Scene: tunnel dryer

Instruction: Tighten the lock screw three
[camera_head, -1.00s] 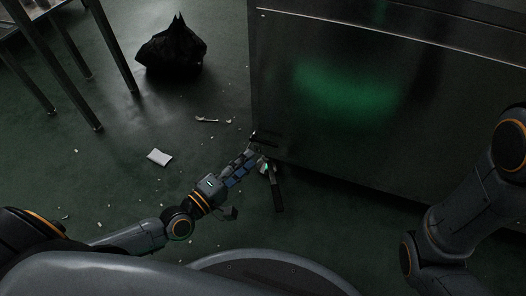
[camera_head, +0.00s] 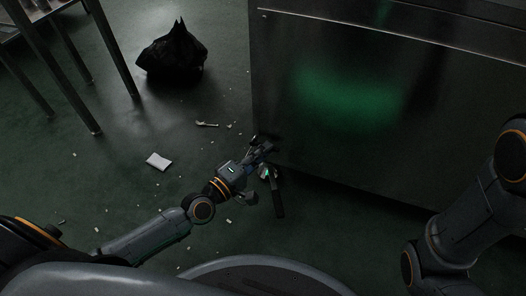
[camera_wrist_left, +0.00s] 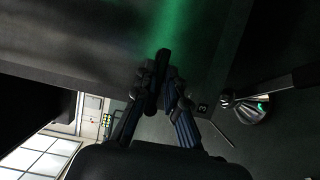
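The dark bar-like handle of lock screw three (camera_wrist_left: 162,62) shows in the left wrist view, close to the machine's metal panel. A plate marked "3" (camera_wrist_left: 203,107) is beside it. My left gripper (camera_head: 264,148) is at the machine's lower left corner in the head view. In the left wrist view its two fingers (camera_wrist_left: 161,82) are close together on either side of the bar and appear to hold it. The fingers hide part of the bar. My right gripper is out of view; only my right arm shows at the right edge.
The machine's metal front (camera_head: 380,95) fills the upper right. A dark-handled piece with a green light (camera_head: 277,200) is just below the left gripper. A black bag (camera_head: 172,50), white paper (camera_head: 158,161) and scraps lie on the floor. Metal table legs (camera_head: 113,45) stand upper left.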

